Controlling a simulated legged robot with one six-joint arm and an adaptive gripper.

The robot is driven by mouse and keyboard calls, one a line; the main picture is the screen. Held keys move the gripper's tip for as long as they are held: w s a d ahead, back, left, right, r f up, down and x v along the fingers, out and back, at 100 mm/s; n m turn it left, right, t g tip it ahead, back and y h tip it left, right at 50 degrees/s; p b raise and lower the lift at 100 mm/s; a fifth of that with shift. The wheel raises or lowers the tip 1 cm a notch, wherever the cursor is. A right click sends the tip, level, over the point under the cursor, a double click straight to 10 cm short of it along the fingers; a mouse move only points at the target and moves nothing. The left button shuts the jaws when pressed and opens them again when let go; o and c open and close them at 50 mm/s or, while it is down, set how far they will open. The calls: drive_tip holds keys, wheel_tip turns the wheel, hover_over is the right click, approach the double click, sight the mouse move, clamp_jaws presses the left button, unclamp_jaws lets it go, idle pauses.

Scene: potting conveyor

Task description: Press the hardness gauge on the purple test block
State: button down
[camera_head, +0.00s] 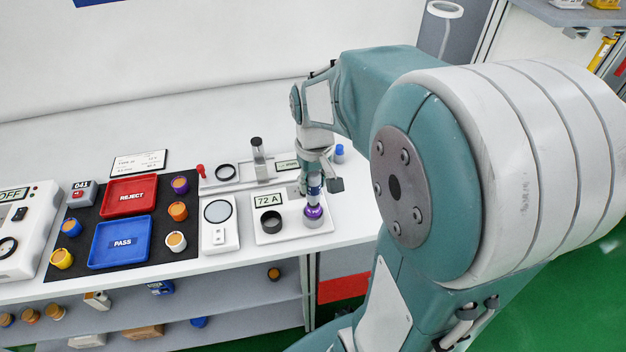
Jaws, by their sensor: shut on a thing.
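The purple test block (313,212) is a small round piece on a grey round base, directly below the gauge. The gauge's lower end meets or nearly meets the block's top; I cannot tell whether it is pressed in. The gauge's upper part is hidden by my gripper. A small display (268,200) beside it reads "72 A".
A black ring holder (271,222) stands left of the block on the same white plate (262,238). Further left are a magnifier unit (219,238), a blue PASS tray (150,226), a red REJECT tray (112,207) and several coloured pots. A small blue-capped item (339,153) stands behind my gripper.

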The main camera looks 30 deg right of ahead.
drive_tip(key=shift+f, duration=0.3)
idle(1.1)
drive_tip(key=shift+r, duration=3.05)
